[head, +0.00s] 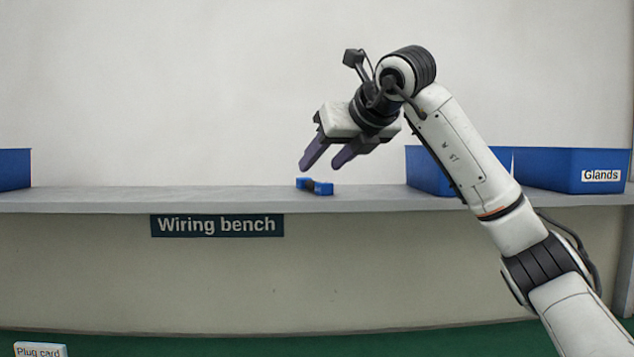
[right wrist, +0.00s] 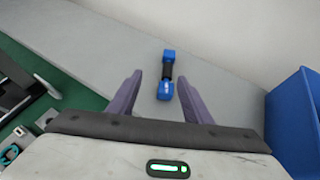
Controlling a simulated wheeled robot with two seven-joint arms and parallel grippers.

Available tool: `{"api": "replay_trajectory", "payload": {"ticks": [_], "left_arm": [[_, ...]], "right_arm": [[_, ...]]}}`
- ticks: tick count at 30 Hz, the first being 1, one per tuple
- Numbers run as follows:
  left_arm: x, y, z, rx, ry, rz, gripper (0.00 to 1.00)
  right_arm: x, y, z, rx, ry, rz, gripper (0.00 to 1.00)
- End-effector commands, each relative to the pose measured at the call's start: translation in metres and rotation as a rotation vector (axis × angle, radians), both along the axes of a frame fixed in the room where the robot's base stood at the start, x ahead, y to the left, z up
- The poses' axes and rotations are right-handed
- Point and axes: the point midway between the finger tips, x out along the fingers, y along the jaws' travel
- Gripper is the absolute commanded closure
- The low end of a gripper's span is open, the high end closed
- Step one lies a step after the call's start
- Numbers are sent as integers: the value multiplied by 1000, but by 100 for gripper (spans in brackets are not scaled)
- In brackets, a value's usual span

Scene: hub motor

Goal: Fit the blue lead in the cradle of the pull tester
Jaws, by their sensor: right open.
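A short blue piece with a dark middle (head: 325,188), which I take to be the blue lead, lies on the bench top. It also shows in the right wrist view (right wrist: 166,92), lengthwise ahead of and between the fingers. My right gripper (head: 322,165) is open and empty, its purple fingers pointing down above the blue piece, apart from it. In the right wrist view the same gripper (right wrist: 159,78) has its fingers spread wide. I cannot make out the pull tester or its cradle. My left gripper is not in view.
The grey bench (head: 230,200) carries a "Wiring bench" sign (head: 217,225). Blue bins stand at right, one labelled "Glands" (head: 575,172), and another blue bin (head: 14,169) at far left. Bench top left of the piece is clear. A "Plug card" label (head: 40,350) shows low left.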

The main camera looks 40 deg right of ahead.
Motion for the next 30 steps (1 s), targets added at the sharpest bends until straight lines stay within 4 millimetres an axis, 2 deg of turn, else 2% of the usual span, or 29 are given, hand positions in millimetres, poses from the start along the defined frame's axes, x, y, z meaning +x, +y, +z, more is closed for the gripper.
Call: {"api": "replay_trajectory", "payload": {"ticks": [6, 12, 16, 30], "left_arm": [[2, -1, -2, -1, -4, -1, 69], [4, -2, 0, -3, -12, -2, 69], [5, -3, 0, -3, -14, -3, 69], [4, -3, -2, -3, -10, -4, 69]], "right_arm": [[-18, 6, 16, 28, 150, 2, 55], [-41, -1, 29, 59, 236, -26, 55], [-49, -5, 33, 70, 259, -38, 55], [-15, -15, -3, 73, 265, -41, 55]]}}
